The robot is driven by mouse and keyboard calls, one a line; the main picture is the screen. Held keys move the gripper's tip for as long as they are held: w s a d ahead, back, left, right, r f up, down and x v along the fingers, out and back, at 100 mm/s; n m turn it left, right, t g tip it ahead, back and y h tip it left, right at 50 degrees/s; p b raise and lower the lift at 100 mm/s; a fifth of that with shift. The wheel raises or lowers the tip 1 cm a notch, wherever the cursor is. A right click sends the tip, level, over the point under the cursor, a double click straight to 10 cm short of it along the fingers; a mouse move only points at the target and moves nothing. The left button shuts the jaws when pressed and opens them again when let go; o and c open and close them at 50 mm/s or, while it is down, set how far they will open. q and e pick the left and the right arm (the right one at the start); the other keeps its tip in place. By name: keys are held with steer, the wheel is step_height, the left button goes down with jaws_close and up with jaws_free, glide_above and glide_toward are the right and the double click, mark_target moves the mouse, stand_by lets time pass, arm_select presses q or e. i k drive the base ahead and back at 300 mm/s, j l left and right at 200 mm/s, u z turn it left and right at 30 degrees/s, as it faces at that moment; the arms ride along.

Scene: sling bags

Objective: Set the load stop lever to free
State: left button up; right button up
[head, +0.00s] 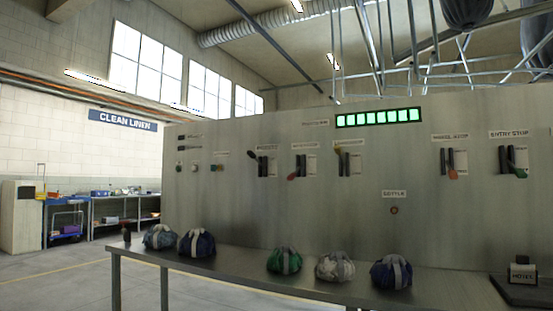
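A grey metal panel (230,215) carries several slotted levers. One lever has a dark knob (252,155) at upper left of its slot. One has a red knob (291,177) at the lower left. One under a label that seems to read ENTRY STOP has a green knob (520,173) at lower right. The other lever labels are too small to read surely, so I cannot tell which is the load stop. Neither gripper shows.
A metal bench (235,270) runs before the panel with several tied bags, including a green one (284,261), and a dark stand (522,271) at right. Floor at left is open.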

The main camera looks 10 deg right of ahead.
mark_target(337, 149)
steer(key=z, duration=0.65)
steer(key=i+z, duration=0.3)
steer(key=i, duration=0.25)
steer(key=i+j+z, duration=0.3)
steer(key=i, duration=0.25)
steer(key=i+j+z, duration=0.15)
steer(key=i+z, duration=0.2)
steer(key=i, duration=0.15)
